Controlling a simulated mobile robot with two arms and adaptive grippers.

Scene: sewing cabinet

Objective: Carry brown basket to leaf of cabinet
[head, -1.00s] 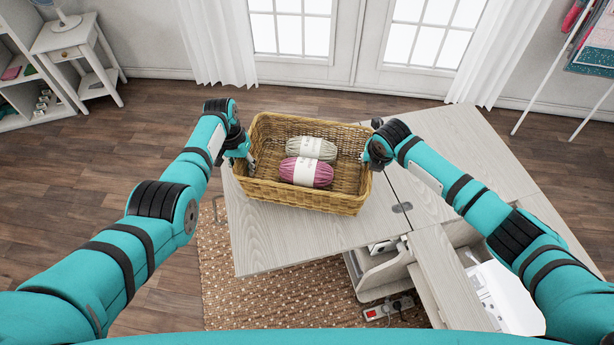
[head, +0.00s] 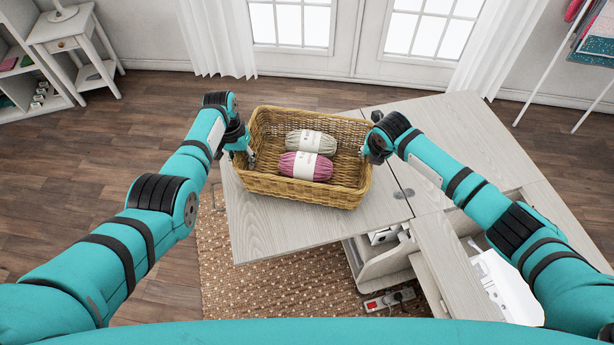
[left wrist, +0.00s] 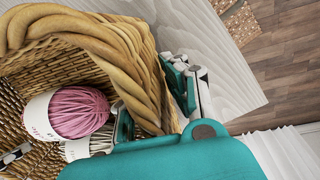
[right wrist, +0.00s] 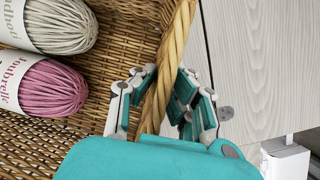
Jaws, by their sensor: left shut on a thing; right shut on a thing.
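The brown wicker basket (head: 300,190) is over the pale wooden leaf of the cabinet (head: 265,235), upright; I cannot tell whether it touches the leaf. It holds a grey yarn ball (head: 312,142) and a pink yarn ball (head: 306,166). My left gripper (head: 246,157) is shut on the basket's left wall; in the left wrist view its fingers straddle the thick woven rim (left wrist: 140,85). My right gripper (head: 368,152) is shut on the right wall; in the right wrist view its fingers (right wrist: 155,105) clasp the rim from both sides.
The cabinet top (head: 450,130) extends to the right of the leaf. An open compartment (head: 385,262) and a white machine (head: 500,280) lie below right. A power strip (head: 389,300) rests near the dotted rug (head: 250,290). A side table (head: 75,45) stands far left.

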